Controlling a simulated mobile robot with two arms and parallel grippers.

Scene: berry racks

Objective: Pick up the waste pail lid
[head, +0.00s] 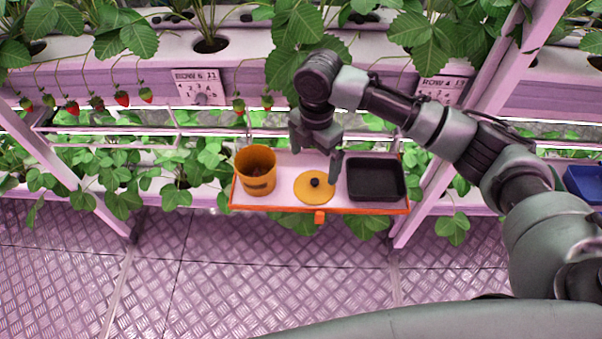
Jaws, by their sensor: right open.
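The waste pail lid (312,190) is a flat yellow-orange disc with a small dark knob (315,183) in its middle. It lies on the orange-edged shelf (281,209), between the pail and a black tray. The waste pail (257,172) is an orange open-topped bucket on the left end of the shelf. My right gripper (316,167) points down above and just behind the lid, its fingers apart and nothing between them. One finger reaches down near the lid's right side; whether it touches the lid I cannot tell. My left gripper is not in view.
A black tray (376,199) stands right of the lid. Planting troughs with strawberry plants and hanging red berries (122,98) run behind and above the shelf. A pink post (487,75) rises at the right. A blue crate (584,184) sits far right. The metal floor (215,280) in front is clear.

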